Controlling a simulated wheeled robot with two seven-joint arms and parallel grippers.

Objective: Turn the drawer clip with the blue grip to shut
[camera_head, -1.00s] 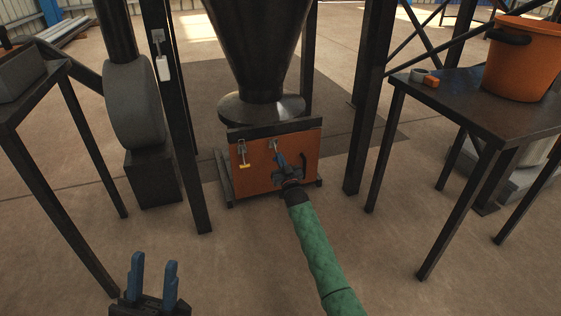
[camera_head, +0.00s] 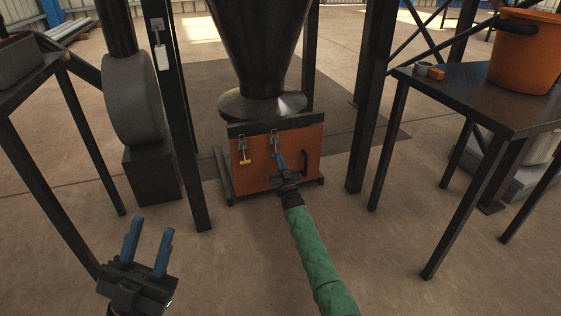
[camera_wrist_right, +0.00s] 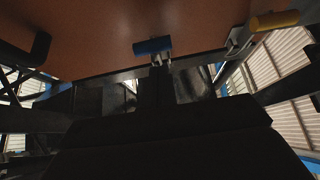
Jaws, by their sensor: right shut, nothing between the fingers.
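The orange drawer front (camera_head: 255,178) stands low under the dark hopper. The clip with the blue grip hangs at its top middle, with its metal part (camera_head: 274,137) visible; in the right wrist view the blue grip (camera_wrist_right: 153,47) lies across the panel. My right gripper (camera_head: 279,160) is shut and empty, close in front of this clip; it hides part of the grip, and I cannot tell whether they touch. A second clip with a yellow grip (camera_head: 245,162) hangs to the left; it also shows in the right wrist view (camera_wrist_right: 274,20). My left gripper (camera_head: 148,246) is open and empty, far from the drawer.
A black handle (camera_head: 304,162) is on the drawer's right side. Dark posts (camera_head: 367,120) flank the press. A table (camera_head: 480,105) with an orange bucket (camera_head: 524,55) stands at right, and a dark stand (camera_head: 80,120) at left. The floor in front is clear.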

